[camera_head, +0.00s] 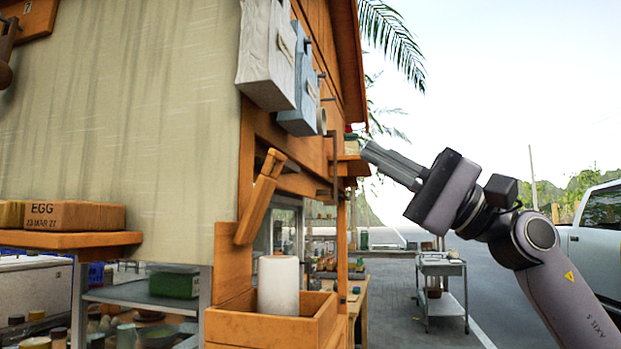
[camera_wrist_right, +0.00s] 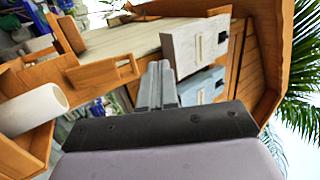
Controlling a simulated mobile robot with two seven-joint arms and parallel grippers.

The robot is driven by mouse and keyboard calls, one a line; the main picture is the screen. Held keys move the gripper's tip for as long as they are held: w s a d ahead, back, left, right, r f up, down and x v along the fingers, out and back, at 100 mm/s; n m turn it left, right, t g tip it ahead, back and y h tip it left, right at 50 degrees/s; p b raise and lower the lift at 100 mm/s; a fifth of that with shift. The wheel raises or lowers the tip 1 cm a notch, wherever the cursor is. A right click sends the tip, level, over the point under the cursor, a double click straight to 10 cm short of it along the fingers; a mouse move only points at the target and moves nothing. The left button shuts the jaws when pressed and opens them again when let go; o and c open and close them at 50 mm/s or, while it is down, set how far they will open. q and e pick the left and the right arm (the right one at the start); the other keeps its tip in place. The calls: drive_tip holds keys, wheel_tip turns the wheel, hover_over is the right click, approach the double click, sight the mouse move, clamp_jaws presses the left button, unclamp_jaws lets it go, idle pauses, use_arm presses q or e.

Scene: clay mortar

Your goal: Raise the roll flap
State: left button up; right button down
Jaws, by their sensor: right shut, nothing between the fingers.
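A large beige sheet, apparently the roll flap (camera_head: 110,120), hangs down the left side of the wooden stall. It also shows behind my fingers in the right wrist view (camera_wrist_right: 130,50). A wooden lever-like handle (camera_head: 258,200) leans on the orange post beside the sheet's right edge. My right gripper (camera_head: 375,155) is shut and empty, in the air right of the stall, its fingers pointing left. In the right wrist view its fingers (camera_wrist_right: 158,75) are together. My left gripper is not in view.
A white box (camera_head: 268,50) and a blue box (camera_head: 302,85) hang on the stall wall. A wooden tray (camera_head: 265,330) holds a white roll (camera_head: 278,285). A shelf with an EGG carton (camera_head: 75,215) is at left. A metal cart (camera_head: 440,268) stands behind; open air surrounds my right gripper.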

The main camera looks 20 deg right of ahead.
wheel_tip(320, 180, down, 4)
drive_tip(key=w+d+m+h, duration=0.1)
drive_tip(key=w+d+h, duration=0.1)
drive_tip(key=d+h, duration=0.1)
drive_tip(key=p, duration=0.4)
approach(282, 155)
drive_tip(key=x, duration=0.5)
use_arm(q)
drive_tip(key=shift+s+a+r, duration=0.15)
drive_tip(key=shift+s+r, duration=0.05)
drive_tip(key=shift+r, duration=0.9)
use_arm(e)
drive_tip(key=shift+w+a+r+t, duration=0.25)
drive_tip(key=shift+w+a+t, duration=0.2)
drive_tip(key=shift+a, duration=0.35)
use_arm(q)
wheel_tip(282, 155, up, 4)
drive_tip(key=p, duration=0.4)
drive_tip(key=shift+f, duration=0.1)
use_arm(e)
drive_tip(key=shift+w+a+r+g+h, duration=0.45)
drive_tip(key=shift+w+a+r, duration=0.4)
drive_tip(key=shift+a, duration=0.2)
drive_tip(key=shift+s, duration=0.1)
